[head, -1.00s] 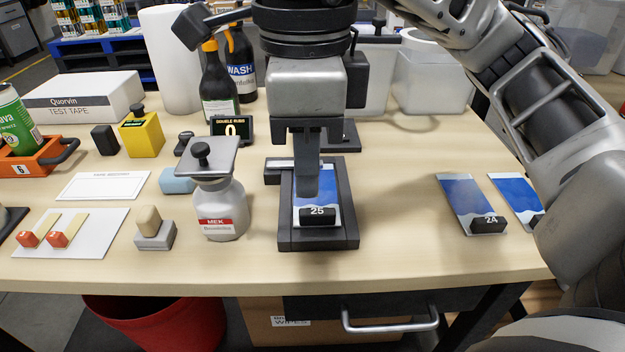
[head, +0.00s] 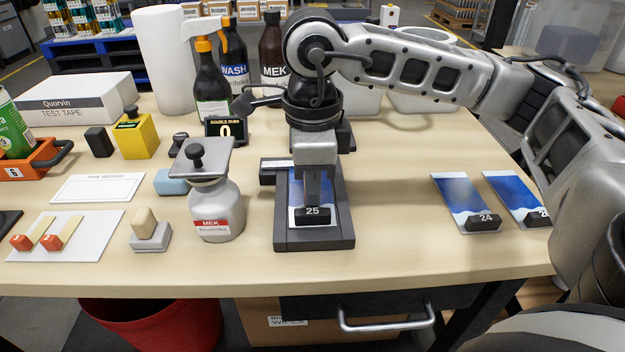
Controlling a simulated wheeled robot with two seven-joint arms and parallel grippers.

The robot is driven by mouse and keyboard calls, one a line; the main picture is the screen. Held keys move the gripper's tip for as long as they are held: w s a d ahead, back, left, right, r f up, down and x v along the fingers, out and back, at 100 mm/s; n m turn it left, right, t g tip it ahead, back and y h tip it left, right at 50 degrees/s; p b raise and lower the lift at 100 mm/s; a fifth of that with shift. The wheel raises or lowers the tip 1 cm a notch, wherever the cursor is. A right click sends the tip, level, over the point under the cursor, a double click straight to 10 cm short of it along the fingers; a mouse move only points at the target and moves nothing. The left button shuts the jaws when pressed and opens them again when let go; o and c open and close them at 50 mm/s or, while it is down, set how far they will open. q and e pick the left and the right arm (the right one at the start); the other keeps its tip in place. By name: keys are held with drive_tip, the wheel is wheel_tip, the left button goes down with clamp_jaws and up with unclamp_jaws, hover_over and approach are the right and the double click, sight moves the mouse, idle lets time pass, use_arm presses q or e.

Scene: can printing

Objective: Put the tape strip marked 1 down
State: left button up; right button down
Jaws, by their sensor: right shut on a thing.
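My right gripper (head: 313,203) points straight down over the blue-and-white panel (head: 298,214) marked 25, which lies in the black fixture (head: 281,236). Its fingers look shut, close above or touching the panel beside the 25 block; I cannot tell which. The thing between them is hidden, and no tape strip can be made out there. Two tan strips with orange-red tabs, a left one (head: 22,242) and a right one (head: 55,241), lie on a white sheet (head: 88,243) at the left. Their marks are too small to read. My left gripper is not in view.
A MEK jar (head: 216,214) stands close left of the fixture, with a stamp-like block (head: 150,234) farther left. Spray bottles (head: 211,90) stand behind. Two blue panels (head: 465,201) lie at the right. The table between them and the fixture is clear.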

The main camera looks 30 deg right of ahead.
drive_tip(key=shift+f+b, duration=0.3)
drive_tip(key=shift+b, duration=0.05)
drive_tip(key=c, duration=1.8)
unclamp_jaws()
drive_tip(key=shift+r, duration=0.1)
drive_tip(key=shift+o, duration=0.2)
